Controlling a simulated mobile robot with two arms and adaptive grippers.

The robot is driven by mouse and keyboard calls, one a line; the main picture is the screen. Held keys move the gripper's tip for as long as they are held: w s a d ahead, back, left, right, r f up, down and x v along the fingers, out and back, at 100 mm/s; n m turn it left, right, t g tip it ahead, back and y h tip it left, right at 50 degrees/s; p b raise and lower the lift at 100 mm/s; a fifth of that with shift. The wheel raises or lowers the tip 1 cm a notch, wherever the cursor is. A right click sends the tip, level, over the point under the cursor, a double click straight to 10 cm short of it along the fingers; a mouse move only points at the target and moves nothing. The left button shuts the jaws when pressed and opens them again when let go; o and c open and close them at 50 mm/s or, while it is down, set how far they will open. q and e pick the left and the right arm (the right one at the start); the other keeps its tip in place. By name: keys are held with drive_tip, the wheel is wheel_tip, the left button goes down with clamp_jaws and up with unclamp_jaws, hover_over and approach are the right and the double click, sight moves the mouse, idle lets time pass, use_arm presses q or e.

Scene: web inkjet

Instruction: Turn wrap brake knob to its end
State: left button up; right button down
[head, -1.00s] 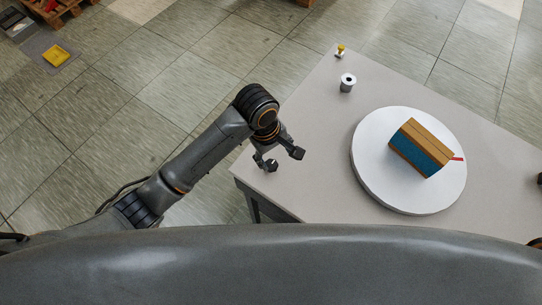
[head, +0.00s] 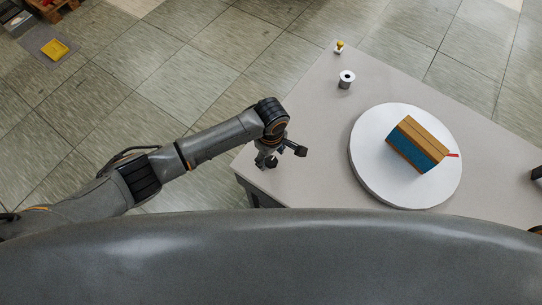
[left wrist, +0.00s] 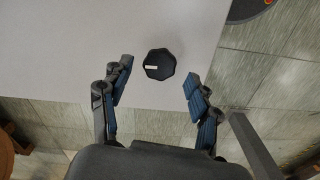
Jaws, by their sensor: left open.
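The brake knob (left wrist: 160,64), black and many-sided with a white pointer line pointing left in the picture, sits on the pale grey tabletop (left wrist: 60,45) in the left wrist view. In the head view I cannot make it out near the gripper. My left gripper (head: 286,157) is over the table's left corner. In the left wrist view its two blue-padded fingers (left wrist: 157,83) are spread wide on either side of the knob's line, with the knob just beyond the tips and apart from them. The gripper is empty. My right gripper does not show.
A white round turntable (head: 362,182) bearing a brown and blue box (head: 420,143) stands on the table to the right. A metal spool (head: 346,80) and a small yellow-topped piece (head: 339,47) stand at the back. A dark thing (head: 537,173) is cut off at the right edge.

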sight(271, 161)
use_arm(q)
drive_tip(key=shift+f, duration=1.15)
drive_tip(key=c, duration=1.2)
drive_tip(key=shift+r, duration=0.1)
